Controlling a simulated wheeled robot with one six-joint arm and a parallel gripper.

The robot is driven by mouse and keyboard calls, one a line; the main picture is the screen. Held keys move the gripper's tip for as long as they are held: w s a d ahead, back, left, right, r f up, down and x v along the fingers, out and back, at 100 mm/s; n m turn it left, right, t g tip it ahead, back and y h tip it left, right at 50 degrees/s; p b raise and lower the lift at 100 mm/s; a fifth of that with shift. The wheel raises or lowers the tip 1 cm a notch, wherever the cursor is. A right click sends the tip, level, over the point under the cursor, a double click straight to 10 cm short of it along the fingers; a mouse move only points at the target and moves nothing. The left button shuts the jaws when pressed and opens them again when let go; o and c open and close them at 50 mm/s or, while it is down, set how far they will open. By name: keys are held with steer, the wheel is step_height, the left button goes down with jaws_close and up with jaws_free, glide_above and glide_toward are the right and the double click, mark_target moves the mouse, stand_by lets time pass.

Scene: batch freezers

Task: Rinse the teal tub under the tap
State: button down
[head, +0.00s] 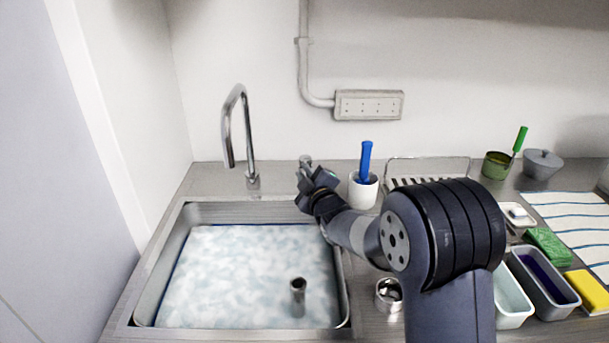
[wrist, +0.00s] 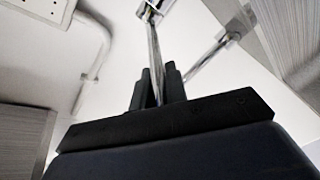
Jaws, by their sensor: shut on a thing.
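The tap (head: 238,125) is a tall curved metal spout behind the sink (head: 140,310), and I see no stream falling from it. My gripper (head: 308,178) is at the back right of the sink, at a small metal tap lever (head: 305,160). In the wrist view my gripper (wrist: 157,78) is shut on a thin shiny rod that looks like this lever (wrist: 154,50). A pale teal tub (head: 515,320) stands on the counter at the lower right, partly hidden by my arm and apart from my gripper.
The sink holds foamy water and an upright metal pipe (head: 298,284). A white pot with a blue-handled brush (head: 363,190) and a wire rack (head: 430,160) stand behind my arm. A metal cup (head: 389,294), grey tub (head: 556,311) and yellow sponge (head: 587,291) are at right.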

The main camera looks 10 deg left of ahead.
steer(key=d+n+g+y, duration=0.2)
steer(key=shift+w+y, duration=0.3)
steer(key=shift+w, duration=0.05)
stand_by(0.4)
steer(key=c, duration=1.4)
jaws_free()
steer(key=shift+d, duration=0.1)
steer(key=b+v, duration=0.1)
steer(key=v, duration=0.9)
steer(key=shift+s+d+b, duration=0.25)
steer(key=shift+s+b, duration=0.05)
